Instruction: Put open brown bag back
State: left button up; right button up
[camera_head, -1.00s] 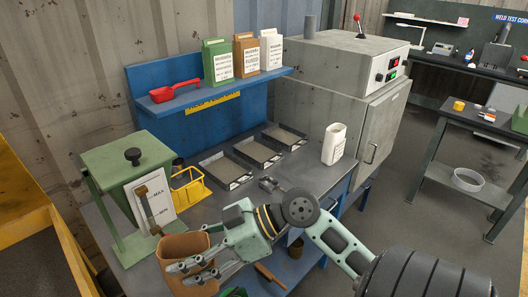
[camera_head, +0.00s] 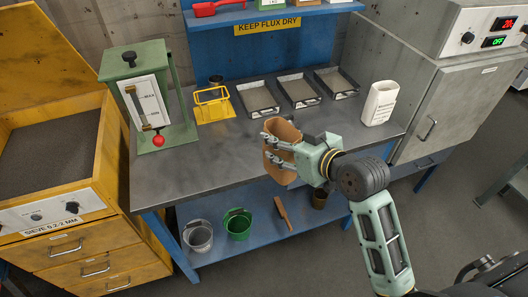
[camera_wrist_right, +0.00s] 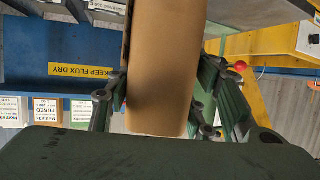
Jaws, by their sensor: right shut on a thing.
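The brown bag (camera_head: 285,131) is in my right gripper (camera_head: 269,148), held in front of the shelf unit near the front of the grey table. Its top looks open. In the right wrist view the bag (camera_wrist_right: 165,70) stands between the two green fingers, which close on it from both sides. The blue shelf (camera_head: 270,14) runs along the back of the table above a yellow label. My left gripper is not in view.
A white open bag (camera_head: 380,103) stands at the table's right. Several dark trays (camera_head: 297,93) and a yellow wire holder (camera_head: 213,106) lie at the back. A green stand (camera_head: 140,72) is on the left. The table's front left is clear. A red scoop (camera_head: 215,8) lies on the shelf.

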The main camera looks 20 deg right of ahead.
aim_at(276, 119)
jog(key=w+r+m+h, duration=0.2)
jog(key=w+r+h, duration=0.1)
jog(key=shift+w+a+m+t, duration=0.15)
jog(key=shift+m+t, duration=0.15)
jog(key=shift+w+d+r, duration=0.1)
jog(key=shift+d+r, duration=0.1)
jog(key=w, duration=0.1)
jog(key=w+f+h, duration=0.1)
jog(key=shift+w+m, duration=0.3)
jog(key=shift+m, duration=0.1)
pick_arm(q)
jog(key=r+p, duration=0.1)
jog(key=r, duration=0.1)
jog(key=p, duration=0.1)
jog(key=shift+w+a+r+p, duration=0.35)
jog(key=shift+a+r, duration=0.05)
pick_arm(e)
jog(key=w+a+f, duration=0.1)
jog(key=w+f, duration=0.8)
jog(key=shift+f, duration=0.35)
jog(key=shift+a+f, duration=0.1)
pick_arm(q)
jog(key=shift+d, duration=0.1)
pick_arm(e)
jog(key=o, duration=1.3)
jog(key=shift+o, duration=0.2)
